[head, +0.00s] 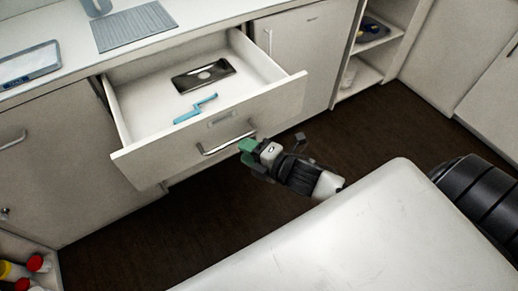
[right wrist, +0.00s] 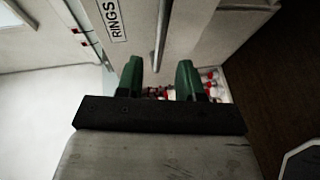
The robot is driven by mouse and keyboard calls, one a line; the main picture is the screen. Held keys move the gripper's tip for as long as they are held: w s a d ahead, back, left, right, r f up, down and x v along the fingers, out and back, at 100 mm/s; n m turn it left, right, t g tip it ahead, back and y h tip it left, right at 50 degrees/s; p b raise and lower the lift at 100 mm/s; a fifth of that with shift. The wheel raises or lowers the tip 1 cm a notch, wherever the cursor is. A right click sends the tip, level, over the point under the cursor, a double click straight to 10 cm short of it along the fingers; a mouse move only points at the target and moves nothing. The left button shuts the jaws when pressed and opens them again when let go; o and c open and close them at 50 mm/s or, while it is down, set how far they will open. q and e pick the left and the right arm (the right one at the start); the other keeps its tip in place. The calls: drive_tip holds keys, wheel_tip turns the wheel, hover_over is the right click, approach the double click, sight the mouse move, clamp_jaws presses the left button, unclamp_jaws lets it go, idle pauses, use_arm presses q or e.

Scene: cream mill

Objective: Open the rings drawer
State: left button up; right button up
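The rings drawer (head: 215,130) stands pulled out from the counter in the head view, its inside showing. Its front has a metal bar handle (head: 226,145) and a label plate, which reads "RINGS" in the right wrist view (right wrist: 116,18). My right gripper (head: 247,147) is at the right end of the handle. In the right wrist view its green fingers (right wrist: 158,78) are apart, with the handle bar (right wrist: 160,40) running toward the gap between them. I cannot tell whether they touch it. My left gripper is not in view.
In the drawer lie a dark flat plate with a round opening (head: 203,75) and a blue tool (head: 195,109). The counter (head: 200,14) above holds a grey mat (head: 134,26) and a scale (head: 29,63). Open shelves (head: 362,72) stand at right. Red-capped bottles (head: 38,263) are at lower left.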

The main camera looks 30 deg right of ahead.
drive_tip(key=shift+v, duration=2.15)
drive_tip(key=s+d+f+m+g+h+p, duration=0.1)
drive_tip(key=s+d+f+m+g+h, duration=0.15)
drive_tip(key=f, duration=0.55)
drive_tip(key=s+d+f+m+g+h+p, duration=0.1)
drive_tip(key=s+d+f+m, duration=0.2)
drive_tip(key=f, duration=0.5)
drive_tip(key=s+d+f+m+g+h+p, duration=0.1)
drive_tip(key=d+f+m+g+h, duration=0.1)
drive_tip(key=f+m, duration=0.45)
drive_tip(key=s+a+f+m+g+p, duration=0.1)
drive_tip(key=s+a+f+m+g, duration=0.1)
drive_tip(key=s+f, duration=0.6)
drive_tip(key=s+a+f+m+g+h+p, duration=0.1)
drive_tip(key=s+a+f+m+g, duration=0.2)
drive_tip(key=s+f, duration=0.6)
drive_tip(key=s+m+g, duration=0.2)
drive_tip(key=s+g, duration=0.1)
drive_tip(key=s, duration=0.5)
drive_tip(key=shift+s+f+m, duration=0.2)
drive_tip(key=shift+s+m, duration=0.1)
drive_tip(key=shift+s, duration=0.05)
